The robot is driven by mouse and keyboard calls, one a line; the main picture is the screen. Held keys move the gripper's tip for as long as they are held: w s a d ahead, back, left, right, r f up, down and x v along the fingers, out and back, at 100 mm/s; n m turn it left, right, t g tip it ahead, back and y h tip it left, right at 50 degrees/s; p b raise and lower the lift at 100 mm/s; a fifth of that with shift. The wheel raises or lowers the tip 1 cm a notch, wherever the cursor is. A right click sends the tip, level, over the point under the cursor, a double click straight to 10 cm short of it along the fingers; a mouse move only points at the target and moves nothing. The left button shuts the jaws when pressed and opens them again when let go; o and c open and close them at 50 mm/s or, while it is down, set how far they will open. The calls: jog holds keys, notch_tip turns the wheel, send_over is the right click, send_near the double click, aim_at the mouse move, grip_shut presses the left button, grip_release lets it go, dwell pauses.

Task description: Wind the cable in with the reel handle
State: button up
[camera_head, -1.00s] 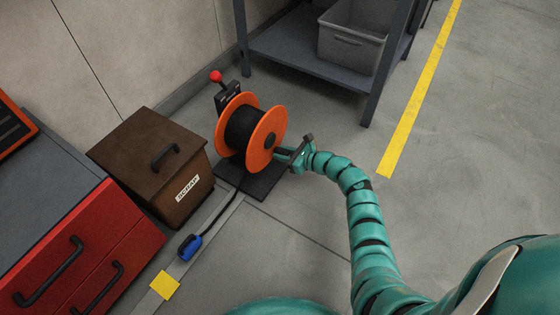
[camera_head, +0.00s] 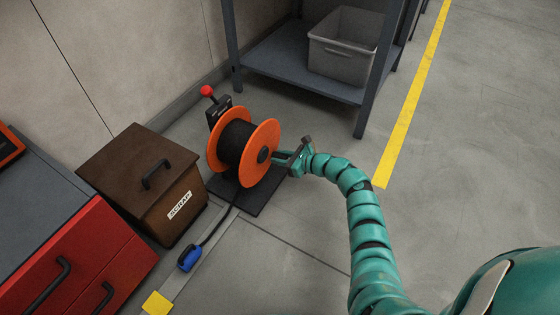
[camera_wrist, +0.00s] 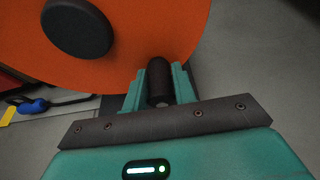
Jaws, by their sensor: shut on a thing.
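The cable reel has orange discs (camera_head: 262,172) and stands on a dark base plate (camera_head: 258,197) on the floor. Black cable (camera_head: 234,143) is wound on its drum. A length of cable runs from the reel along the floor to a blue plug (camera_head: 190,258). My gripper (camera_head: 285,158) is at the right side of the reel. In the wrist view my gripper (camera_wrist: 159,88) is shut on the dark reel handle (camera_wrist: 159,78), which stands off the orange disc near its lower edge. The reel's dark hub (camera_wrist: 77,27) is at the upper left there.
A brown scrap box (camera_head: 135,180) stands left of the reel, beside a red drawer cabinet (camera_head: 75,265). A lever with a red knob (camera_head: 207,91) is behind the reel. A shelf with a grey bin (camera_head: 342,60) stands behind. The floor to the right is clear.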

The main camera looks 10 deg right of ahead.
aim_at(276, 140)
jog(key=shift+w+d+r, duration=0.2)
jog(key=shift+w+r, duration=0.15)
jog(key=shift+r, duration=0.2)
jog(key=shift+w+d+r, duration=0.15)
jog(key=shift+w+r, duration=0.15)
jog(key=shift+r, duration=0.25)
jog(key=shift+w+d+r, duration=0.1)
jog(key=shift+d+r, duration=0.05)
jog(key=shift+r, duration=0.15)
jog(key=shift+w+d+r, duration=0.1)
jog(key=shift+r, duration=0.35)
jog(key=shift+w+d+r+p, duration=0.15)
jog(key=shift+r+p, duration=0.15)
jog(key=shift+r, duration=0.9)
